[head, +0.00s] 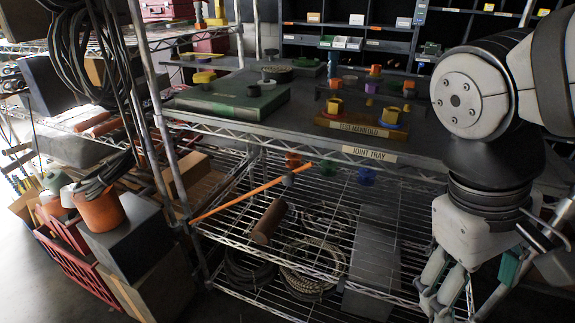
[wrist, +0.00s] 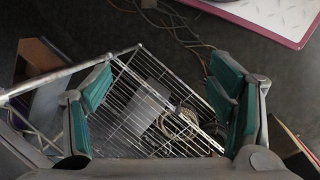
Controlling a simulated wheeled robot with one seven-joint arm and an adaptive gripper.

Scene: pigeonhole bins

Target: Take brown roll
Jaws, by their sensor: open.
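The brown roll (head: 268,222) is a short dark brown cylinder lying on its side on the lower wire shelf (head: 222,228), left of the coiled ropes. In the head view my gripper (head: 446,300) hangs at the right edge, well to the right of the roll and apart from it. In the wrist view my gripper (wrist: 165,82) shows two teal-padded fingers spread wide with nothing between them. The wire shelf rack (wrist: 128,112) lies beyond the fingers there. I cannot make out the roll in the wrist view.
Coiled ropes (head: 312,264) and a flat grey panel (head: 374,250) lie on the same shelf. An orange rod (head: 238,197) slants across the rack's front left. Above is a tabletop with a test manifold (head: 362,126). An orange pot (head: 101,210) stands at left.

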